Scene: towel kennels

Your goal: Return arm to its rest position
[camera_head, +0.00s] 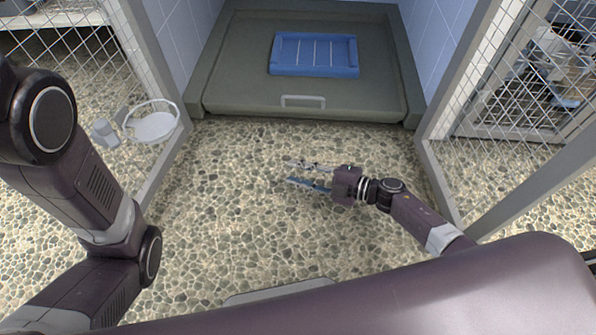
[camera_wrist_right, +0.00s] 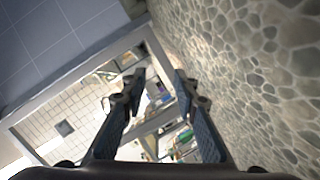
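My right arm reaches in from the lower right in the head view. Its gripper (camera_head: 310,176) is open and empty, above the pebbled floor in the middle of the kennel and pointing left. In the right wrist view the two fingers (camera_wrist_right: 155,108) stand apart with nothing between them. My left arm (camera_head: 85,180) shows folded at the left of the head view. Its gripper is not in view.
A white bowl in a ring holder (camera_head: 152,126) is at the left mesh panel. Mesh panels (camera_head: 520,85) flank both sides. The pebbled floor (camera_head: 240,200) around the right gripper is clear.

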